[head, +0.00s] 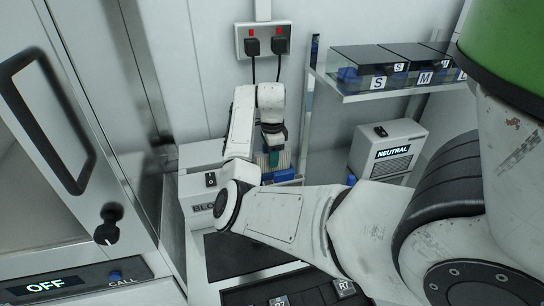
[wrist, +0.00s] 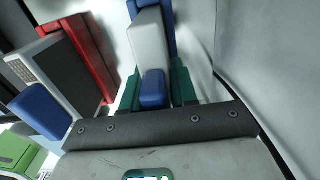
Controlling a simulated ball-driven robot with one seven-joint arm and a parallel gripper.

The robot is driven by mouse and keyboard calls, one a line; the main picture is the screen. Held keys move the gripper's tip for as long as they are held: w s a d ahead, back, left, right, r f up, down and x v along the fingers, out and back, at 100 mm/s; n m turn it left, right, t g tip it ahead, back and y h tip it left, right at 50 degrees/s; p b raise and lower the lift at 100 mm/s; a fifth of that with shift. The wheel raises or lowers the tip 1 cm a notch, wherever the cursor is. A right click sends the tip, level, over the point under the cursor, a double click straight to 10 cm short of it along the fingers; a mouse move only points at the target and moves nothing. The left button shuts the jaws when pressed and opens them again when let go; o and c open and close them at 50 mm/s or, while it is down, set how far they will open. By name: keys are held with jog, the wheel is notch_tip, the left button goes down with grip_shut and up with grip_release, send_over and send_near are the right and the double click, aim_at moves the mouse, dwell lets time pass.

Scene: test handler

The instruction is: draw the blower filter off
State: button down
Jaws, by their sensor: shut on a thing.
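The blower (head: 200,216), a pale box with a partly covered "BLO" label, stands at the back behind my arm. My gripper (head: 273,157) reaches down beside it, at its right. In the wrist view the green fingers of my gripper (wrist: 155,97) are shut on the blue tab of a pale slab (wrist: 148,45), which looks like the blower filter. In the head view my gripper hides most of what it holds, and I cannot tell how far the slab is seated.
In the wrist view, a grey mesh panel (wrist: 62,68) with a blue tab and a red frame (wrist: 90,55) stand at left. A neutral box (head: 390,150) and shelf (head: 385,95) are at right. A door handle (head: 45,100) juts out at left.

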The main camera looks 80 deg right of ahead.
jog(key=shift+r, duration=0.15)
jog(key=shift+r+p, duration=1.9)
jog(key=shift+p, duration=0.1)
